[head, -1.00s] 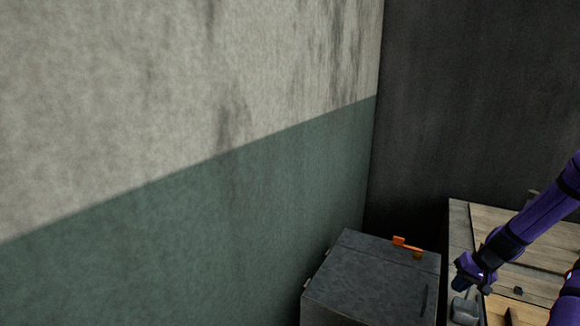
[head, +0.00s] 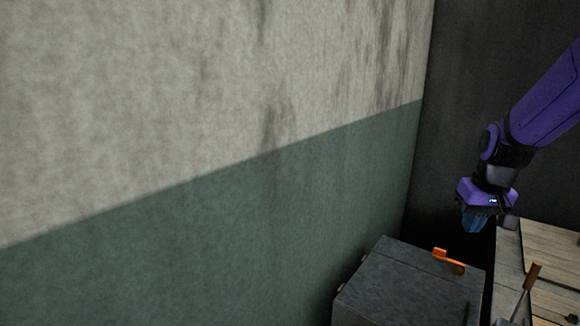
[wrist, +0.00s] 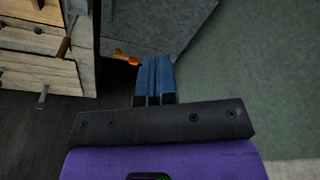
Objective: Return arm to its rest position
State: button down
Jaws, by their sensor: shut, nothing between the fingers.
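My purple arm comes in from the right in the head view, raised above the grey box and the wooden surface. My gripper (head: 475,220) points down at its end. In the wrist view its blue fingers (wrist: 153,80) lie side by side, shut, with nothing between them. The gripper is clear of the things below it.
A green and off-white wall (head: 250,220) fills the left.

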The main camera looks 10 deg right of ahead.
jog(key=s+a+r+n+t, duration=0.1)
jog(key=s+a+r, duration=0.5)
jog(key=s, duration=0.3)
jog(key=s+a+r+n+t, duration=0.1)
jog(key=s+a+r+t, duration=0.1)
jog(key=s+a+r, duration=0.4)
jog(key=s+a, duration=0.1)
jog(key=s, duration=0.1)
jog(key=shift+s, duration=0.4)
